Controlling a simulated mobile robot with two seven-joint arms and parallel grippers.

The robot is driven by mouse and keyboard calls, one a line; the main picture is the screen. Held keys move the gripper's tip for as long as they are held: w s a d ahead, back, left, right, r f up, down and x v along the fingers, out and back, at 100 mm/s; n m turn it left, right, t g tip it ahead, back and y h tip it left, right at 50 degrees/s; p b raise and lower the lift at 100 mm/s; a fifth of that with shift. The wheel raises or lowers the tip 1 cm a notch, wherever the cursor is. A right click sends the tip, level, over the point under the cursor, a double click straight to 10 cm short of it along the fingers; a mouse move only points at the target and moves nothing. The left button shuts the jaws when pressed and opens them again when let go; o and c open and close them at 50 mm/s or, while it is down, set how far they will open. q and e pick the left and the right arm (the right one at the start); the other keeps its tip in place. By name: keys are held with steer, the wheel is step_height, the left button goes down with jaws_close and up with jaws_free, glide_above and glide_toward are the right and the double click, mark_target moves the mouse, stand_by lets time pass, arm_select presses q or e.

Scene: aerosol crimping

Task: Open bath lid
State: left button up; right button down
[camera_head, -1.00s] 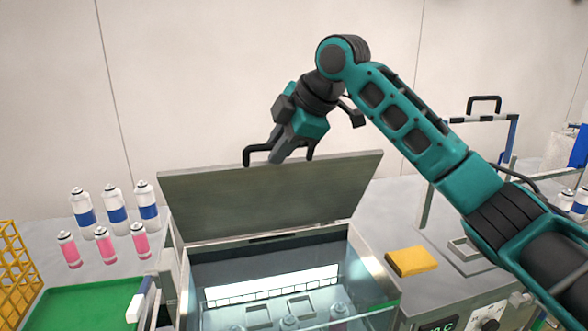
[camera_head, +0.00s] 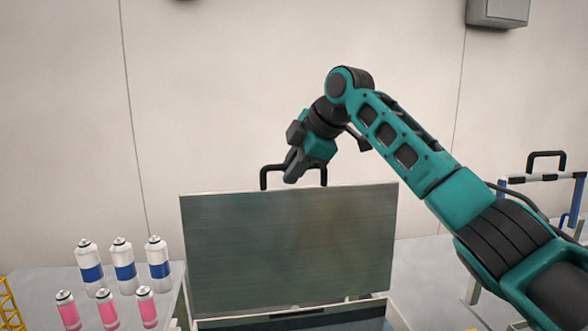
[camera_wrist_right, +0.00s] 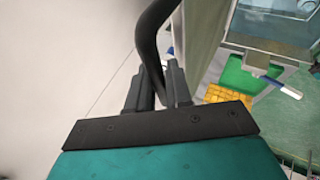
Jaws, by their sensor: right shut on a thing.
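The bath lid (camera_head: 290,255) is a flat grey-green panel, raised nearly upright at its hinge above the bath (camera_head: 300,322). A black handle (camera_head: 264,178) stands on its top edge. My right gripper (camera_head: 291,178) is at this handle and shut on it. In the right wrist view the black handle (camera_wrist_right: 150,40) runs down between the two fingers of the right gripper (camera_wrist_right: 160,82). Most of the bath is below the head view. My left gripper is not in view.
Several spray cans stand left of the lid: white ones with blue bands (camera_head: 124,262) behind, pink ones (camera_head: 107,309) in front. A yellow crate (camera_head: 10,305) is at the far left. A frame with a black handle (camera_head: 546,155) stands at right.

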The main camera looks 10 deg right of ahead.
stand_by(0.3)
steer(key=c, duration=1.1)
jaws_free()
steer(key=v, duration=1.3)
steer(key=shift+r+b, duration=0.1)
steer(key=shift+b, duration=0.2)
